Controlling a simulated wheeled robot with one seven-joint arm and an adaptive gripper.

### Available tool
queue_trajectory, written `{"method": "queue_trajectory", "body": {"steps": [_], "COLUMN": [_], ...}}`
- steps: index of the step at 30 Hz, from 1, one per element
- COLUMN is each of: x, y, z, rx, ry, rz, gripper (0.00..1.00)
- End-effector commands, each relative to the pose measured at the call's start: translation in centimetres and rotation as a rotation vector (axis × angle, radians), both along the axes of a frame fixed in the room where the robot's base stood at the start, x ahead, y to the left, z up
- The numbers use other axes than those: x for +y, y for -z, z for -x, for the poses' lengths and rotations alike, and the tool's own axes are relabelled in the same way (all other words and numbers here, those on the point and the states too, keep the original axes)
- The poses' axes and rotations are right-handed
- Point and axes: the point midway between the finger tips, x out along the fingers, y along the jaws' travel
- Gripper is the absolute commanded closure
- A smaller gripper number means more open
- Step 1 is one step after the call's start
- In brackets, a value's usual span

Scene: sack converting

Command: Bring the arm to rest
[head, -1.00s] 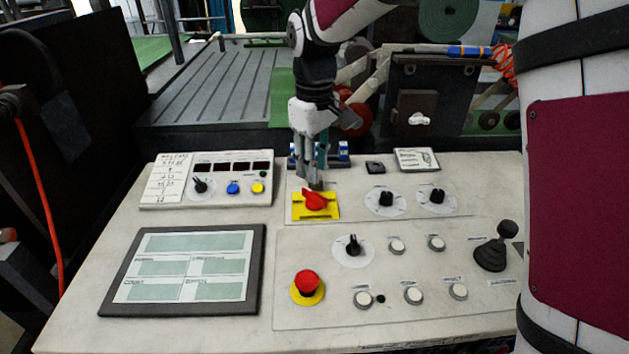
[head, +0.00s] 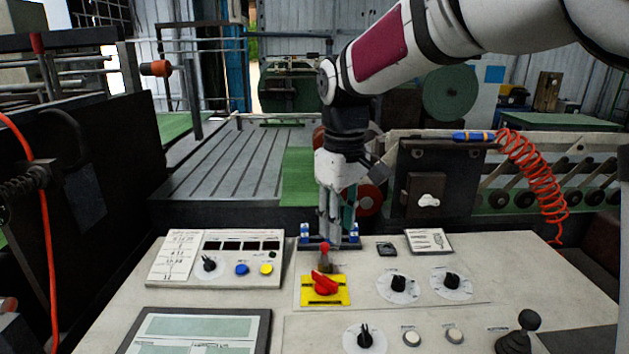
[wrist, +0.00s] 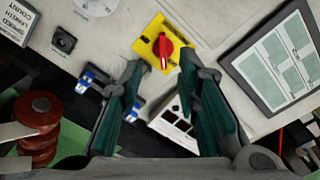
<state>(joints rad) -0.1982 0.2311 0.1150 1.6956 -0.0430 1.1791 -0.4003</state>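My gripper (head: 336,240) hangs fingers down over the back of the control panel (head: 290,328), behind the red rotary switch (head: 324,285) on its yellow plate. In the wrist view its two fingers (wrist: 163,70) are apart with nothing between them. The red switch (wrist: 162,47) shows just beyond the fingertips there, and the gripper does not appear to touch it. A small red-tipped lever (head: 324,250) stands between the switch and the gripper. My arm reaches in from the upper right.
The panel carries black knobs (head: 398,284), a joystick (head: 518,334), a display box (head: 236,246) and a framed screen (head: 200,333). Blue-and-white blocks (head: 305,233) stand beside the fingers. A dark box (head: 440,185) and coiled orange hose (head: 535,180) are behind at right.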

Motion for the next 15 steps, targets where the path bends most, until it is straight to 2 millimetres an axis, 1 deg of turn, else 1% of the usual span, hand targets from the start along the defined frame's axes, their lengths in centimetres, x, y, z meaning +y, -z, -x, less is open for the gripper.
{"method": "queue_trajectory", "body": {"steps": [1, 5, 6, 10, 15], "x": [-1.3, -4.2, -5.1, -7.7, -10.4], "y": [-1.2, -3.2, -3.7, -4.7, -4.7], "z": [1.5, 5.4, 6.6, 10.8, 16.5], "rx": [-0.022, -0.073, -0.088, -0.137, -0.200], "ry": [0.038, 0.146, 0.181, 0.291, 0.434], "rz": [-0.001, -0.009, -0.012, -0.026, -0.055], "gripper": [0.70, 0.70, 0.70, 0.70, 0.70]}}
